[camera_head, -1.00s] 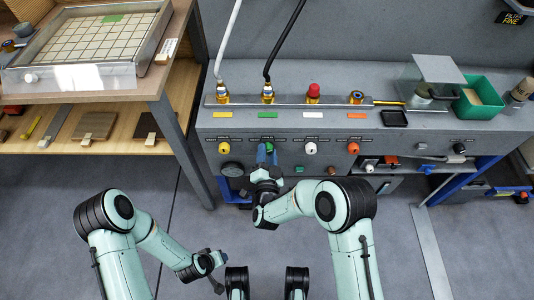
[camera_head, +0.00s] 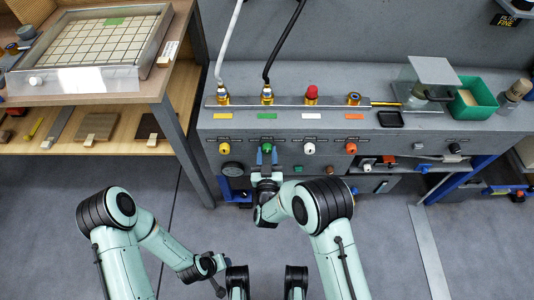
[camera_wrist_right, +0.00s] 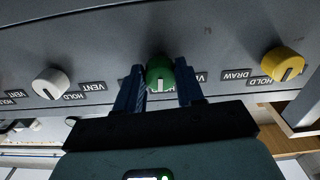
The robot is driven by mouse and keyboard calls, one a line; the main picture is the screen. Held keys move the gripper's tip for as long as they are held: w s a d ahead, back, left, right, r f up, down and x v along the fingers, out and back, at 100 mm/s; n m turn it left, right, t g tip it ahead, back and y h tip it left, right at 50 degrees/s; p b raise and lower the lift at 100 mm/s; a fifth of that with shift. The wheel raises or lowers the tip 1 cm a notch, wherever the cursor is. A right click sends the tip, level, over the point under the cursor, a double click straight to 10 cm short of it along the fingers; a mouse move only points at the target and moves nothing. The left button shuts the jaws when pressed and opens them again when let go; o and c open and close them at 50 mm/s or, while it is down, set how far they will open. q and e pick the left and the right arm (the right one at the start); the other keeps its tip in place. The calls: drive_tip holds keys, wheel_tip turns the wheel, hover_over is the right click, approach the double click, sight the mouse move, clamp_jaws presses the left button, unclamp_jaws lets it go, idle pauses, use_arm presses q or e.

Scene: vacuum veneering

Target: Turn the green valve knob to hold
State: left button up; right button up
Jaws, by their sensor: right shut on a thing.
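The green valve knob (camera_head: 267,147) is on the front of the grey bench, below a green label. My right gripper (camera_head: 267,157) is in front of it. In the right wrist view the green knob (camera_wrist_right: 159,75) sits between the two blue fingers of the right gripper (camera_wrist_right: 161,88), which are shut on it. A white pointer line on the knob points down in that picture. The labels beside this knob are partly hidden by the fingers. My left gripper (camera_head: 213,280) is low in the head view, away from the bench; its jaws are too small to read.
A yellow knob (camera_head: 224,148), a white knob (camera_head: 309,148) and an orange knob (camera_head: 351,148) share the panel. Hoses rise from the bench top. A wooden table (camera_head: 170,80) stands at the left.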

use_arm(q)
drive_tip(key=shift+s+d+r, duration=0.1)
drive_tip(key=shift+s+r, duration=0.05)
drive_tip(key=shift+s, duration=0.1)
use_arm(e)
drive_tip(key=shift+f+n, duration=0.1)
drive_tip(key=shift+n, duration=0.5)
drive_tip(key=o, duration=1)
drive_tip(key=shift+o, duration=0.2)
use_arm(q)
drive_tip(key=s+r+p, duration=0.1)
drive_tip(key=s+d+r+g+p, duration=0.1)
drive_tip(key=shift+s+d+h, duration=0.2)
drive_tip(key=shift+s+h, duration=0.1)
drive_tip(key=shift+s, duration=0.05)
use_arm(e)
drive_tip(key=s, duration=1.3)
drive_tip(key=shift+s, duration=0.25)
drive_tip(key=shift+d, duration=0.1)
